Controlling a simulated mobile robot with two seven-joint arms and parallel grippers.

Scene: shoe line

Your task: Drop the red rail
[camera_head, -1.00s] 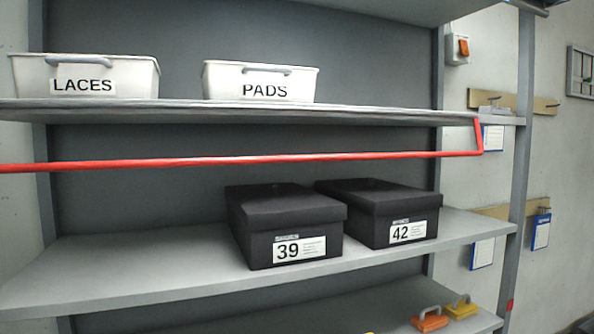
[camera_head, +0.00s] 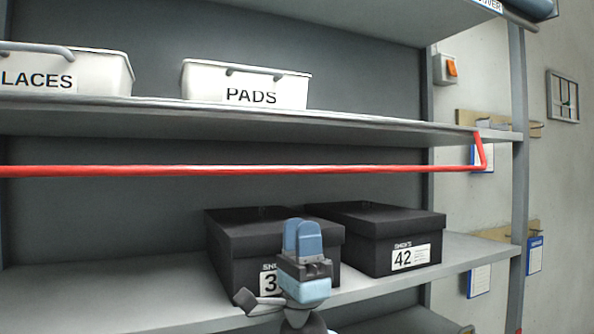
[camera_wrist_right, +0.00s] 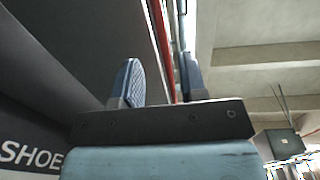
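The red rail (camera_head: 240,170) runs level across the front of the rack, just below the upper shelf. Its right end bends up to the shelf edge by a short red arm (camera_head: 480,150). My right gripper (camera_head: 303,238) points up below the rail, in front of the box marked 39, apart from the rail in the picture. In the right wrist view its blue fingers (camera_wrist_right: 160,75) stand apart with nothing held. The rail (camera_wrist_right: 161,35) shows as a red strip beyond the gap between them. My left gripper is not in view.
White bins marked LACES (camera_head: 60,72) and PADS (camera_head: 246,85) stand on the upper shelf (camera_head: 150,117). Black shoe boxes, one partly hidden by my gripper (camera_head: 235,232) and one marked 42 (camera_head: 385,238), sit on the shelf below. A grey post (camera_head: 518,190) stands at the right.

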